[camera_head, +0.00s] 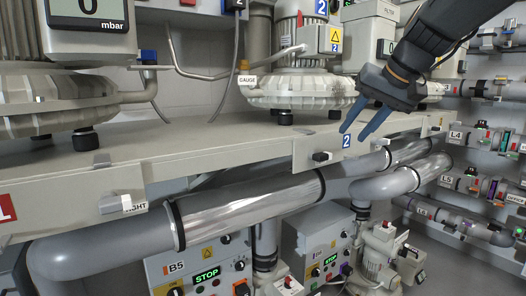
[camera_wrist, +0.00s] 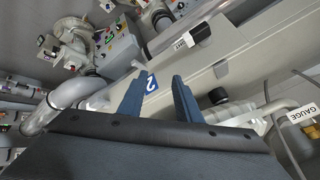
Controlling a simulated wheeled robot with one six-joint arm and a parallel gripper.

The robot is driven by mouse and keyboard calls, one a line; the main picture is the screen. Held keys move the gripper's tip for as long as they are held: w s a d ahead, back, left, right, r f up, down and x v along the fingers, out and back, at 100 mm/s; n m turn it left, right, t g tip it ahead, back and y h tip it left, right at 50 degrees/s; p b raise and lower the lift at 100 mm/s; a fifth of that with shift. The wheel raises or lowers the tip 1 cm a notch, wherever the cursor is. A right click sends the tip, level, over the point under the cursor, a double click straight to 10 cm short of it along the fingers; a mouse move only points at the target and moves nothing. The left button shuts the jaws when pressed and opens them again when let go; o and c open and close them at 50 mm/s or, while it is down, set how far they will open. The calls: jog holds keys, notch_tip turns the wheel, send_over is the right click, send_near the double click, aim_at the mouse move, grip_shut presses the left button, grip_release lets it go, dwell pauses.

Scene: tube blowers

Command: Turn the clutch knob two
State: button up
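My gripper (camera_head: 353,134) is open and empty, with two blue fingers pointing down at the front of the grey shelf. It also shows in the wrist view (camera_wrist: 158,76), fingers apart. A blue label "2" (camera_head: 347,141) on the shelf front lies just beyond the fingertips; in the wrist view the label (camera_wrist: 151,83) shows between the fingers. No readable word marks which is the clutch knob.
A blower (camera_head: 300,90) with a "GAUGE" tag (camera_head: 247,80) stands on the shelf behind my gripper. Large grey pipes (camera_head: 250,205) run below the shelf. Control boxes (camera_head: 205,268) stand under them. The space before the shelf front looks free.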

jog(key=s+a+f+g, duration=0.1)
jog(key=s+f, duration=0.2)
jog(key=f, duration=0.3)
jog(key=s+f+g+h, duration=0.1)
jog(key=s+f, duration=0.1)
jog(key=f, duration=0.3)
jog(key=s+a+f+g, duration=0.1)
jog(key=s+f, duration=0.2)
jog(key=f, duration=0.3)
jog(key=s+a+f+n+g+h+p, duration=0.1)
jog(key=s+f+n+g+h, duration=0.1)
jog(key=s+f, duration=1.3)
jog(key=shift+s+a+f+g, duration=0.2)
jog(key=shift+s+f+g, duration=0.1)
jog(key=shift+s+g, duration=0.55)
jog(key=shift+w, duration=0.1)
